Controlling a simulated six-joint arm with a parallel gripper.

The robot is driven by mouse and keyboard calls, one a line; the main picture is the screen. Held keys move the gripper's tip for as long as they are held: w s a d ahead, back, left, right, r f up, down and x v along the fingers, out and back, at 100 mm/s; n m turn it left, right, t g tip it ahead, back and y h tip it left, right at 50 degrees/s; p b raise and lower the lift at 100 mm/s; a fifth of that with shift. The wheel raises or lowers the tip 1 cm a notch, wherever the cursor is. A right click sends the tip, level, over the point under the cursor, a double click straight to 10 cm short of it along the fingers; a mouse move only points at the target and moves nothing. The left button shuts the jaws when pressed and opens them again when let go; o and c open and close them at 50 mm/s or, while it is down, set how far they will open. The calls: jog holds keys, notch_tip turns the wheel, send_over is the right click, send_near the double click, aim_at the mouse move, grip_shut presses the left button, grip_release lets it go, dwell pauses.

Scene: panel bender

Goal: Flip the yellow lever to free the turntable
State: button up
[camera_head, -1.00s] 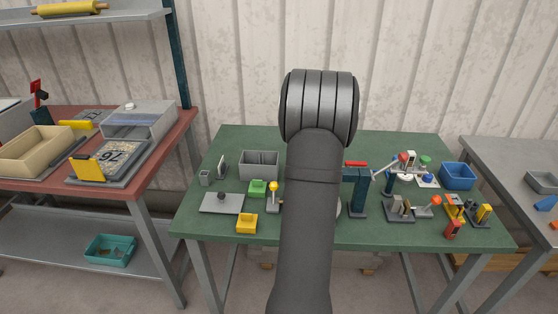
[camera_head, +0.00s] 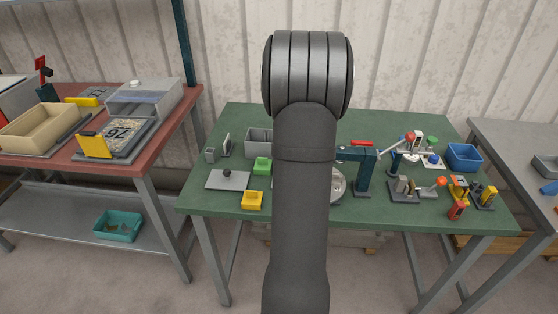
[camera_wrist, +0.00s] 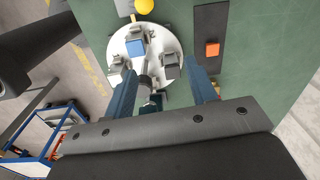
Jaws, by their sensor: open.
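The yellow ball knob of the lever (camera_wrist: 144,6) shows at the top edge of the wrist view; the rest of the lever is mostly out of frame. In the head view my arm hides the lever. The round pale turntable (camera_wrist: 173,42) carries grey fixtures and a blue block (camera_wrist: 135,48). Only its right edge (camera_head: 339,187) shows beside my arm in the head view. My gripper (camera_wrist: 158,72) is open, its two blue fingers apart over the turntable's near side, with the knob beyond them. No contact with the lever is visible. My gripper is hidden in the head view.
An orange button (camera_wrist: 212,49) on a dark plate sits right of the turntable. On the green table (camera_head: 300,215), a blue press frame (camera_head: 365,170) stands right of my arm.

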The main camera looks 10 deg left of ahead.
jog(key=s+a+r, duration=0.3)
jog(key=a, duration=0.3)
jog(key=shift+n, duration=0.4)
jog(key=f, duration=0.5)
jog(key=w+f, duration=0.1)
jog(key=f, duration=1)
jog(key=shift+w+d+f, duration=0.15)
jog(key=shift+w+f, duration=0.2)
grip_shut()
